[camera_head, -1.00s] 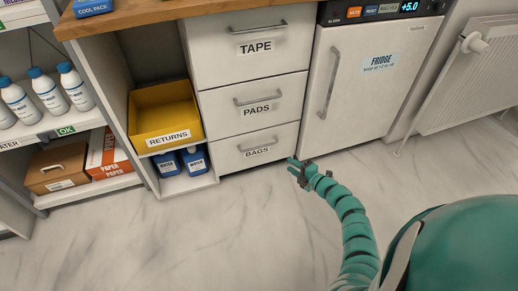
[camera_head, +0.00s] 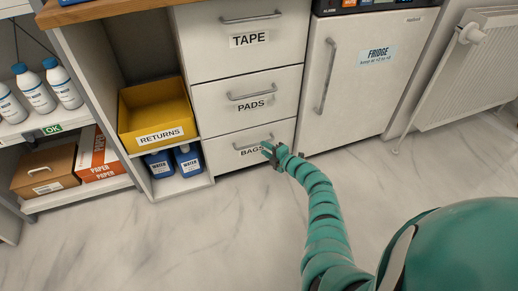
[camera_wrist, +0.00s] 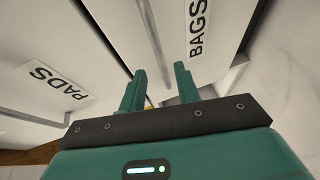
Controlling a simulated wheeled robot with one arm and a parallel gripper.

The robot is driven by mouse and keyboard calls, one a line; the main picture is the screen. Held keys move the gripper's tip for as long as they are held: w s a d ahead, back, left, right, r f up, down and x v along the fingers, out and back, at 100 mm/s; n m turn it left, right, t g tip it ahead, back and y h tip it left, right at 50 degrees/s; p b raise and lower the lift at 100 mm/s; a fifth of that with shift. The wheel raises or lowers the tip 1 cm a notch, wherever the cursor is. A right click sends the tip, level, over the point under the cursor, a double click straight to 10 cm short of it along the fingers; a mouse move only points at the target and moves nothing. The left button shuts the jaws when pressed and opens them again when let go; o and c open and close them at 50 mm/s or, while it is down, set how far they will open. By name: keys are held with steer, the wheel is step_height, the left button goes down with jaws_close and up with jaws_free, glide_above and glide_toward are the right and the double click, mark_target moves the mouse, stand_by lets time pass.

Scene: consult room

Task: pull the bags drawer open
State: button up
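The bags drawer (camera_head: 225,160) is the lowest of three white drawers in the head view. Its front looks flush with the drawers above, so it appears shut. Its grey bar handle (camera_head: 250,144) runs above the BAGS label, which my gripper partly covers. My gripper (camera_head: 267,150) is at the right part of this drawer front, near the handle's right end. In the wrist view my gripper (camera_wrist: 160,78) has its two green fingers apart. The bags handle (camera_wrist: 152,35) shows as a bar running into the gap between them. I cannot tell whether they touch it.
The pads drawer (camera_head: 215,97) and tape drawer (camera_head: 205,38) are above, both shut. A fridge (camera_head: 375,85) stands to the right. A yellow returns bin (camera_head: 160,137) and blue water bottles (camera_head: 187,162) are to the left. The marble floor (camera_head: 180,240) in front is clear.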

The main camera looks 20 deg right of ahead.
steer(key=b+x, duration=0.2)
steer(key=x, duration=0.2)
steer(key=shift+w+a+f, duration=0.1)
steer(key=shift+w+a, duration=0.05)
steer(key=shift+w, duration=0.05)
jaws_close()
